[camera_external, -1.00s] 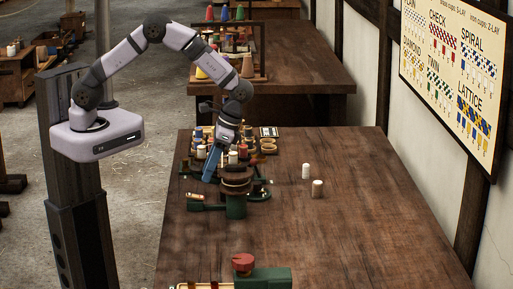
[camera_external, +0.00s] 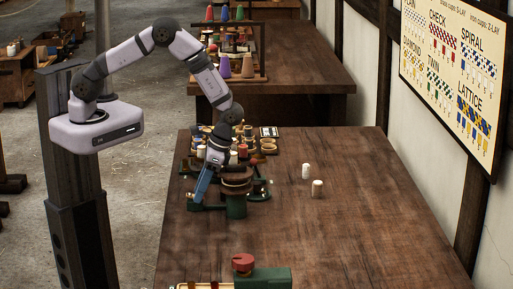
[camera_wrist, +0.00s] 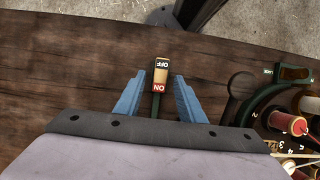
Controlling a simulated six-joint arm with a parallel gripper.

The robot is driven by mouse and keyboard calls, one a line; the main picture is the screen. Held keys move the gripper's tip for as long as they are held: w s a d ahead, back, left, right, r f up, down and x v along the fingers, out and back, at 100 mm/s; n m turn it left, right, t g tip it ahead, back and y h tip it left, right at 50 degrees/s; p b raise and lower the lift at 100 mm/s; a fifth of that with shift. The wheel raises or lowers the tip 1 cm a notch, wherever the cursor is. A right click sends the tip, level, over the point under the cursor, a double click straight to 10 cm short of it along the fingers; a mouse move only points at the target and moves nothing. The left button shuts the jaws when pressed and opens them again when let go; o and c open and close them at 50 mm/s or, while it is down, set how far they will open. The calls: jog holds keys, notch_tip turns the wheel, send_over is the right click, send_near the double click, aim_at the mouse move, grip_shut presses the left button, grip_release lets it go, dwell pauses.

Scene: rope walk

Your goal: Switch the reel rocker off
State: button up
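The reel rocker (camera_wrist: 160,73) shows in the wrist view as a small upright-looking plate with a black OFF label at its far end and a red ON label at its near end. I cannot tell which end is pressed in. My gripper (camera_wrist: 159,80) is open and empty, with one blue finger on each side of the rocker in that view. I cannot tell how high the fingertips are above it. In the external view my gripper (camera_external: 200,187) points down at the left edge of the green machine (camera_external: 236,206); the rocker cannot be made out there.
Right of the rocker in the wrist view are a dark curved machine part (camera_wrist: 262,104) and a red bobbin (camera_wrist: 298,126). Two pale pegs, one white (camera_external: 306,171) and one tan (camera_external: 318,188), stand on the wooden table (camera_external: 370,235). A red-knobbed green device (camera_external: 262,277) is in front.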

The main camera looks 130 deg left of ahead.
aim_at(193, 195)
grip_shut()
jog(key=shift+s+d+r+t+y, duration=0.15)
jog(key=shift+s+r+t+y, duration=0.05)
jog(key=shift+t+y, duration=0.3)
jog(key=shift+s+d+t+y+b, duration=0.25)
jog(key=shift+t+y+b, duration=0.1)
jog(key=shift+t+y, duration=0.35)
jog(key=shift+s+d+t+y+b, duration=0.2)
jog(key=shift+t+y+b, duration=0.15)
jog(key=shift+t+y, duration=0.35)
grip_release()
jog(key=shift+r, duration=0.15)
jog(key=shift+s+d+r+b, duration=0.1)
jog(key=shift+r+b, duration=0.15)
jog(key=shift+r, duration=1.55)
jog(key=shift+s+d+r+b, duration=0.1)
jog(key=shift+r+b, duration=0.15)
jog(key=shift+r, duration=1.55)
